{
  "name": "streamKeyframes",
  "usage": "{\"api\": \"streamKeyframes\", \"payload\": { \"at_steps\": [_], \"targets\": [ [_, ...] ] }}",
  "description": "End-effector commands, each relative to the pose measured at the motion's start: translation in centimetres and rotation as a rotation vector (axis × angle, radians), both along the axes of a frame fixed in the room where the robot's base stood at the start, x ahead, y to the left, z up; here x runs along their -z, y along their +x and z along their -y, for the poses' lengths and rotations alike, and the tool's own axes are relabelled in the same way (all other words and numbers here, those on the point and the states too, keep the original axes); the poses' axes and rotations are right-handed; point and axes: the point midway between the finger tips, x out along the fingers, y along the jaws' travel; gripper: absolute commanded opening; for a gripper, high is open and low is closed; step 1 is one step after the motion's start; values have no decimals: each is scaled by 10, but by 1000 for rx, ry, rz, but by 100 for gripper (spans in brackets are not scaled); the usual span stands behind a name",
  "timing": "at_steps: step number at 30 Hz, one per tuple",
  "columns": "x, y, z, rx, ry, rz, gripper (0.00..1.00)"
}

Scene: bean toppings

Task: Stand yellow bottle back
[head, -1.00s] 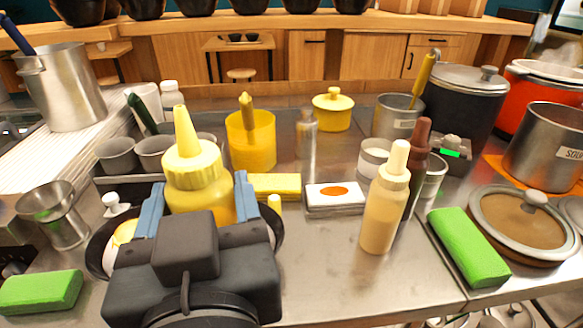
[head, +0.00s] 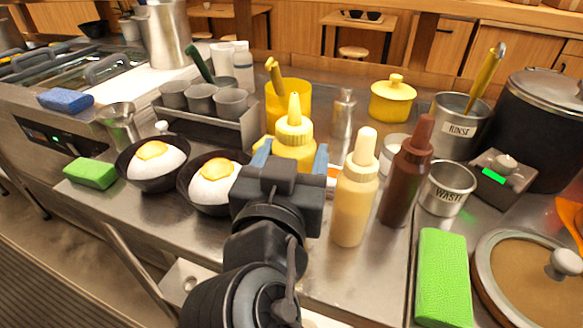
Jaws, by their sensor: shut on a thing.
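The yellow bottle (head: 294,143) with its pointed nozzle is upright between the two blue fingers of my gripper (head: 292,155). My gripper is shut on it. The black gripper body hides the bottle's lower part, so I cannot tell whether its base touches the steel counter (head: 318,262). A cream bottle (head: 354,195) and a dark brown bottle (head: 405,178) stand upright close to the right of my gripper.
Two black bowls with rice and egg, a left one (head: 128,172) and a right one (head: 184,192), sit left of my gripper. A yellow container (head: 274,112) stands behind the bottle. A green sponge (head: 442,278) lies at right. Counter in front of the cream bottle is clear.

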Motion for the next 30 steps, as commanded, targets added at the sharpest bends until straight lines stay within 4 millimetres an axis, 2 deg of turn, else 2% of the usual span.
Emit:
{"api": "streamKeyframes", "payload": {
  "at_steps": [4, 15, 28, 29, 30],
  "targets": [
    [7, 12, -5, 1, 0, 0, 55],
    [46, 13, -5, 0, -2, 0, 55],
    [52, 13, -5, 0, 0, 1, 55],
    [52, 13, -5, 0, 0, 0, 67],
    [51, 13, -5, 0, 0, 0, 71]
  ]
}}
